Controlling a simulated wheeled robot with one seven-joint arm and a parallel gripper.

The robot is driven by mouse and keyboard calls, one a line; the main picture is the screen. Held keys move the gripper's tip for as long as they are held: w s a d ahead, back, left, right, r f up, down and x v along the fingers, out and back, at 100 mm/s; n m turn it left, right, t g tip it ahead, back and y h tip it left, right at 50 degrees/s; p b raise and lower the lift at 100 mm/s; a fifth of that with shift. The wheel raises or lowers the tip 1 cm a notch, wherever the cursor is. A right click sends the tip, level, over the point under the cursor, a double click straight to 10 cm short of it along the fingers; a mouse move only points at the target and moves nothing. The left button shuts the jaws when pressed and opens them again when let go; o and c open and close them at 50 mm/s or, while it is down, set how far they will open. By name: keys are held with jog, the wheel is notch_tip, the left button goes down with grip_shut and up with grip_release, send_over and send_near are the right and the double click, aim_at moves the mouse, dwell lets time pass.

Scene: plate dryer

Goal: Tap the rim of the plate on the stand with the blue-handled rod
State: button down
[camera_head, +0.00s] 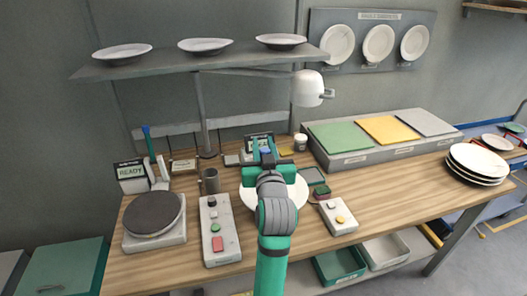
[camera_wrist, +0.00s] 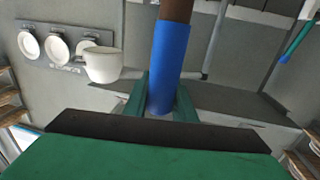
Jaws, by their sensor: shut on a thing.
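My gripper (camera_head: 264,150) is over the back middle of the workbench. In the wrist view, its fingers (camera_wrist: 160,100) are shut on the blue handle (camera_wrist: 168,65) of a rod, whose brown part (camera_wrist: 176,10) extends out of the top of the picture. A bit of blue (camera_head: 265,151) shows between the fingers in the head view; the rest of the rod is hidden there. A white plate (camera_head: 297,194) is on the bench beneath my arm, which hides its middle. I cannot tell whether it rests on a stand, and no contact between rod and plate shows.
A round dark hotplate (camera_head: 153,214), a box with buttons (camera_head: 219,244) and another button box (camera_head: 337,216) flank the plate. A shelf with plates (camera_head: 200,62) spans above. Stacked plates (camera_head: 478,160) stand at the right.

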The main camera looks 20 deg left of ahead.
notch_tip(320, 180, up, 3)
jog(key=shift+r, duration=0.2)
dwell(0.5)
